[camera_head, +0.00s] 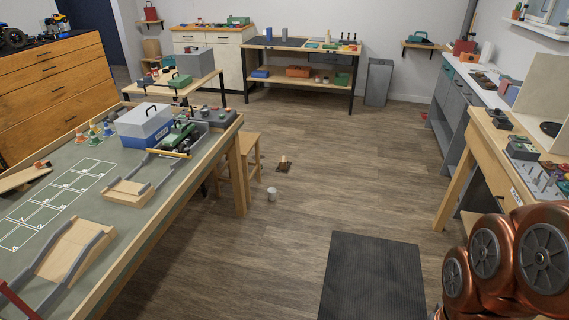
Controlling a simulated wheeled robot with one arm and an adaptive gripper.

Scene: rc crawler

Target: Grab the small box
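Several things could be the small box, and I cannot tell which one is meant. A blue and white box with a handle (145,126) stands on the left table (113,166). A green case (179,81) and a grey box (194,61) stand on the low table behind it. A dark box with knobs (215,118) sits at the left table's far right corner. My gripper is out of view; only copper-coloured arm links show at the lower right, far from these boxes.
A green toy vehicle (180,137) and wooden ramps (76,248) are on the left table. A black mat (372,278) lies mid-floor. A workbench (480,150) stands right.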

